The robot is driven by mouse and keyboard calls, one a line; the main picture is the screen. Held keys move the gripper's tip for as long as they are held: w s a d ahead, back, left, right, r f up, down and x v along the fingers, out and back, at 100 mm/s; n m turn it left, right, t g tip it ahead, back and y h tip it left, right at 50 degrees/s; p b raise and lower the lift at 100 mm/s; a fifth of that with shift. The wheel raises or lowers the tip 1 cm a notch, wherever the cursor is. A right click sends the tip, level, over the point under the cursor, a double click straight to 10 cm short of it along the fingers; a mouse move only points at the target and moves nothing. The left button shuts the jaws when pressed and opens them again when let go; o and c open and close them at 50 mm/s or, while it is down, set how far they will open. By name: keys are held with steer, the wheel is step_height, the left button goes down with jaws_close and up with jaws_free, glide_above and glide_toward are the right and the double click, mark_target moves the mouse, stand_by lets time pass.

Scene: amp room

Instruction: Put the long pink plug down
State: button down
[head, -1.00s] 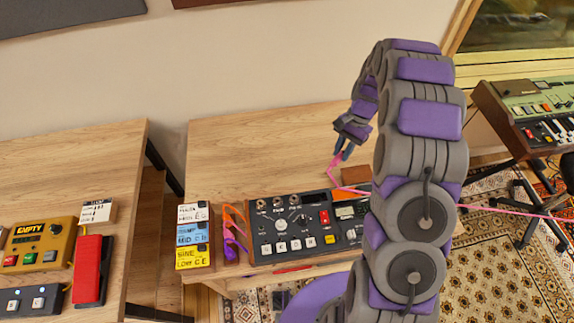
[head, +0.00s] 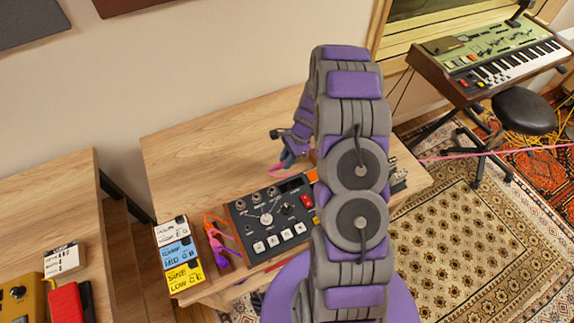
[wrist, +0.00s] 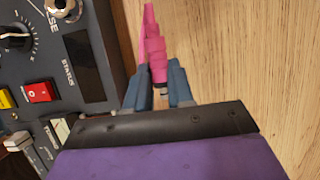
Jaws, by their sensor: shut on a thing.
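The long pink plug (wrist: 155,55) is between the fingers of my gripper (wrist: 160,92) in the wrist view, with its pink body pointing away from the palm. My gripper is shut on it. In the head view my gripper (head: 287,160) is small and partly hidden by my arm, close behind the dark mixer box. A bit of pink (head: 275,170) shows at its fingertips. The wrist view shows bare wood beneath and to the right of the plug. I cannot tell whether the plug touches the table.
The dark mixer box (head: 262,250) with knobs and buttons stands on the wooden table (head: 190,160). Labelled white, blue and yellow boxes (head: 178,255) and an orange-purple cable holder (head: 222,240) stand left of it. Back-left tabletop is clear.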

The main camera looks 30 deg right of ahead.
mark_target(293, 168)
steer(key=f, duration=0.1)
steer(key=d+f, duration=0.1)
steer(key=d+f+b, duration=0.1)
steer(key=shift+f, duration=0.4)
steer(key=shift+d, duration=0.15)
steer(key=c, duration=1.4)
jaws_free()
steer(key=o, duration=0.4)
steer(key=shift+a+r, duration=0.15)
steer(key=shift+a, duration=0.7)
